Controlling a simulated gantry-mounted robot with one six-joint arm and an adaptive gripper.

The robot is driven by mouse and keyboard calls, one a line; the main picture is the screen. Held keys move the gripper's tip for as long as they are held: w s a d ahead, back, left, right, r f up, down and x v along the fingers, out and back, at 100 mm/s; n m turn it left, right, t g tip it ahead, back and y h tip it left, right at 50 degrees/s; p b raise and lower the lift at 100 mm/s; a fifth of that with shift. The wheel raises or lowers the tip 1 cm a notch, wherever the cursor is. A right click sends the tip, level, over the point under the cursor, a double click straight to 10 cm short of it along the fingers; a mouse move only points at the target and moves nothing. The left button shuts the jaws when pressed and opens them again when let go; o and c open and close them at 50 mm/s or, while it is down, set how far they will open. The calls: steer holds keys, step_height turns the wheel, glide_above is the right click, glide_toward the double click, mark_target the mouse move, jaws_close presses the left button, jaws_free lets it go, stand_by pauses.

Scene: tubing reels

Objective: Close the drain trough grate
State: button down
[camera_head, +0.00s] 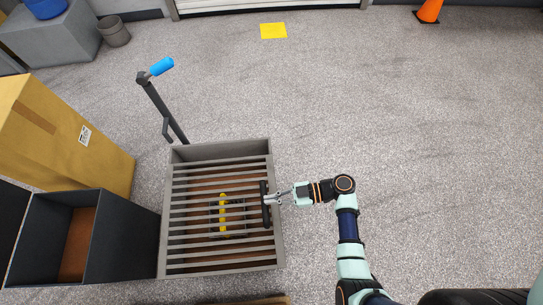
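The drain trough (274,240) is a grey rectangular box in the middle-left of the head view. Its grate (190,211) has several parallel grey slats that span the opening. I cannot tell whether the grate lies fully flat. A dark bar handle (265,214) stands at the grate's right side. A yellow object (222,214) shows below the slats, partly hidden by them. My gripper (274,196) reaches in from the right, with its fingertips at the bar handle. The fingers are too small to tell whether they are open or shut on it.
A dark lever with a blue grip (161,66) rises behind the trough's far left corner. A cardboard box (70,135) and an open dark bin (120,240) stand left. A yellow floor square (273,31) and orange cone (429,11) lie far off.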

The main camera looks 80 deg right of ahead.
steer(key=s+d+f, duration=0.2)
steer(key=s+f, duration=0.1)
steer(key=s, duration=0.6)
steer(key=shift+d, duration=0.15)
steer(key=shift+w, duration=0.1)
steer(key=w+a+r+g+p, duration=0.35)
steer(key=w+r, duration=0.35)
steer(key=w, duration=0.3)
steer(key=w+a+r+g+p, duration=0.2)
steer(key=w+r+g+p, duration=0.25)
steer(key=w+r, duration=0.4)
steer(key=w+a+r+t+h+p, duration=0.1)
steer(key=w+a+r+h+p, duration=0.2)
steer(key=w+a+r, duration=0.95)
steer(key=s+a+r+m+t+p, duration=0.1)
steer(key=a+r+t, duration=0.1)
steer(key=a+r, duration=0.5)
steer(key=a+r+m+t+p, duration=0.2)
steer(key=a+r, duration=0.1)
steer(key=r, duration=0.8)
step_height(320, 180, up, 36)
steer(key=d+p, duration=0.1)
steer(key=p, duration=3.6)
steer(key=shift+r+h, duration=0.15)
steer(key=shift+h, duration=0.15)
